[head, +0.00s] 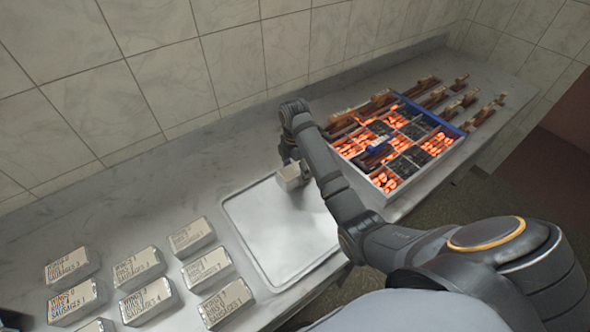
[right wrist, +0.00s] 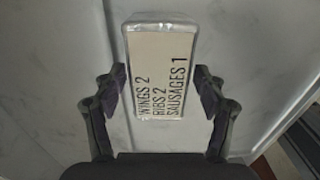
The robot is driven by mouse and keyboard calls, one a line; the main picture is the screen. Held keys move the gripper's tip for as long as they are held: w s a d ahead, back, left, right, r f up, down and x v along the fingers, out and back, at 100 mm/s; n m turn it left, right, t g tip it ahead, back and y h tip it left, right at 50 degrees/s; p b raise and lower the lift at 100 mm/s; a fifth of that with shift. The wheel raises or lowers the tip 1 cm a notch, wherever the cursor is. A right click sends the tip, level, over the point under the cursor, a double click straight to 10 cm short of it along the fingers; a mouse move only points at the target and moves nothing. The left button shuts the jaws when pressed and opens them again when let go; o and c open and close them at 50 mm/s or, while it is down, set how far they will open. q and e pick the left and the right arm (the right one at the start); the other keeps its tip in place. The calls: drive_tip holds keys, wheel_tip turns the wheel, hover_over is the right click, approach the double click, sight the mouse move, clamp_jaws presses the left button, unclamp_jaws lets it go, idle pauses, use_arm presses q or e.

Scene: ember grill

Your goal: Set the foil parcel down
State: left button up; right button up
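A silver foil parcel (head: 291,176) is at my right gripper (head: 284,160), over the far right part of the pale tray (head: 262,271). In the right wrist view the parcel (right wrist: 160,72) shows a label reading WINGS 2, RIBS 2, SAUSAGES 1. The fingertips of my right gripper (right wrist: 160,92) press against its two long sides, so the gripper is shut on it. I cannot tell whether the parcel's underside touches the tray.
Several labelled foil parcels (head: 147,303) stand in rows on the counter (head: 160,195) left of the tray. A blue-edged grill box (head: 461,131) with glowing and dark cells is at the right, with skewers beside it. The tray's middle is clear.

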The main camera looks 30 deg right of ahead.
sight(295, 169)
drive_tip(key=shift+o, duration=0.3)
wheel_tip(295, 169, up, 4)
drive_tip(key=shift+f+p, duration=0.25)
drive_tip(key=shift+p, duration=0.35)
wheel_tip(295, 169, up, 9)
drive_tip(key=p, duration=0.8)
drive_tip(key=shift+f+p, duration=0.15)
drive_tip(key=shift+p, duration=0.2)
